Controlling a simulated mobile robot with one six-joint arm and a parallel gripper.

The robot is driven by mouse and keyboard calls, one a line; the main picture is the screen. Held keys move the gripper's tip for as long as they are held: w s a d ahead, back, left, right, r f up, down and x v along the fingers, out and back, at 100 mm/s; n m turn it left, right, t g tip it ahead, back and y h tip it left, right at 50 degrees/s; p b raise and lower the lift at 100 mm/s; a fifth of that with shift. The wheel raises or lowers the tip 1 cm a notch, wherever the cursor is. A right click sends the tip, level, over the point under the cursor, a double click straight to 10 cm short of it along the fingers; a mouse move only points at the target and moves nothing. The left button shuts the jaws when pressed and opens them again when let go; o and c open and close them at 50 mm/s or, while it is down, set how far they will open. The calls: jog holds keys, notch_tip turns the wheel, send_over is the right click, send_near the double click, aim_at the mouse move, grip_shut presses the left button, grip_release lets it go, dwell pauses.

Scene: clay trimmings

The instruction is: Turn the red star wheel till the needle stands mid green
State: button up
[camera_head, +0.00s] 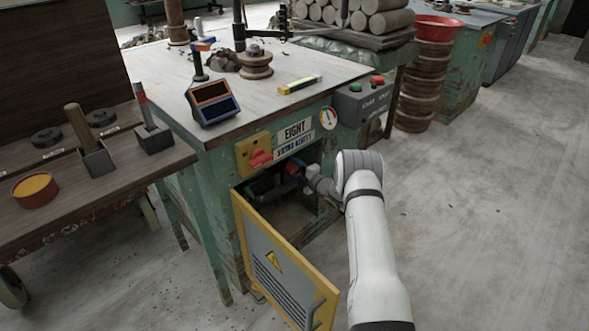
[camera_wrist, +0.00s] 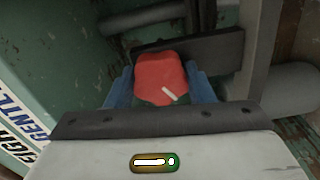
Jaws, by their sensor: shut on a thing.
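The red star wheel (camera_wrist: 160,76) sits inside the open cabinet and has lobed edges. A short white mark on its face slants toward the lower right in the wrist view. My gripper (camera_wrist: 160,92) is shut on the wheel, with a blue finger on either side. In the head view my gripper (camera_head: 294,170) reaches into the cabinet opening, and the wheel is mostly hidden there. The round gauge (camera_head: 328,118) is on the cabinet's front, above and right of the opening. Its face is pale with coloured parts, but its needle is too small to read surely.
The yellow-edged cabinet door (camera_head: 281,262) hangs open, left of my arm. A red knob (camera_head: 260,158) on a yellow plate is left of the opening. A grey box (camera_head: 362,100) with buttons is at the right. Dark bars and a pipe surround the wheel. Floor at right is clear.

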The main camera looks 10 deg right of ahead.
dwell(0.4)
jog(key=o, duration=1)
jog(key=p+v, duration=0.2)
jog(key=v, duration=0.5)
jog(key=shift+s+d, duration=0.25)
jog(key=shift+s, duration=0.05)
